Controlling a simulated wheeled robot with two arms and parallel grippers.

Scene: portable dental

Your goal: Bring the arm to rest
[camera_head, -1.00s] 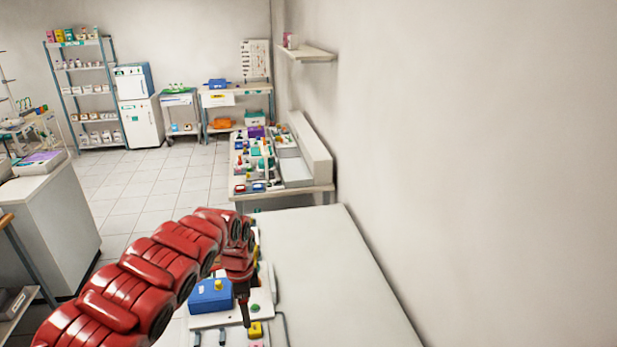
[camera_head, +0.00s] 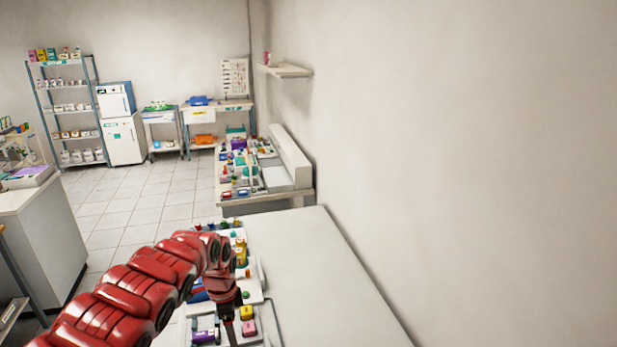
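My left arm comes in from the lower left, red and bent. It reaches over the left side of the near white table (camera_head: 325,275). My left gripper (camera_head: 232,333) points down at the front of this table, close to a yellow block and a pink block (camera_head: 249,328). Its fingertips are small and dark, and I cannot tell whether they are open or shut. A blue box (camera_head: 199,292) is mostly hidden behind the arm. My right gripper is not in view.
White trays with small coloured items (camera_head: 205,335) line the table's left side. The table's right part is bare up to the wall. A second bench (camera_head: 265,197) with many items stands beyond. A white cabinet (camera_head: 40,240) stands left, with open tiled floor between.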

